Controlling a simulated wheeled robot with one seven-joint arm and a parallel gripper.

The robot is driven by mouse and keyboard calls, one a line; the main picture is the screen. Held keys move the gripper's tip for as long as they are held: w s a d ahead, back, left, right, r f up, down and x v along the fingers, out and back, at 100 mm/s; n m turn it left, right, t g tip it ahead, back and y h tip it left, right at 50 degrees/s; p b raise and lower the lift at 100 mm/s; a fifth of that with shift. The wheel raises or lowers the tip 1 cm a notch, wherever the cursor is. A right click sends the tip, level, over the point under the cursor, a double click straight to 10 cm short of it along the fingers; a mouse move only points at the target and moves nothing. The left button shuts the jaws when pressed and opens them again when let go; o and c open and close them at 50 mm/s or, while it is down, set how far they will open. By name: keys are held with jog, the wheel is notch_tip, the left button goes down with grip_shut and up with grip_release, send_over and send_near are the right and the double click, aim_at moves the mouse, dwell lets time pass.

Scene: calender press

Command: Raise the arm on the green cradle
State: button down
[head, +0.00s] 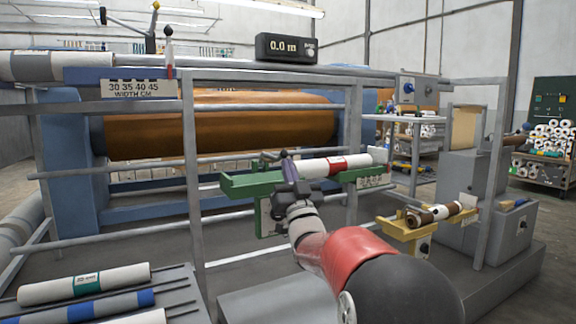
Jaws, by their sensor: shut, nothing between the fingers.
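The green cradle (240,184) stands in front of the rail, at the middle of the head view. A white roll with a red band (322,167) lies along its right half. My gripper (287,157) is shut and empty, in front of the cradle by the roll's left end. It overlaps the cradle in the picture; I cannot tell whether it touches. My gripper and wrist hide the cradle's middle. A dark piece (268,156) shows just left of the fingertips; whether it belongs to the cradle's arm is unclear.
A yellow cradle (393,228) with a brown-and-white roll (434,214) stands to the right. Grey rails and posts (190,160) stand before a large orange-brown roller (220,125). A rack with several rolls (85,283) is at lower left. A grey cabinet (470,215) stands right.

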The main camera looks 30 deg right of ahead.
jog(key=shift+w+r, duration=0.2)
jog(key=shift+w, duration=0.05)
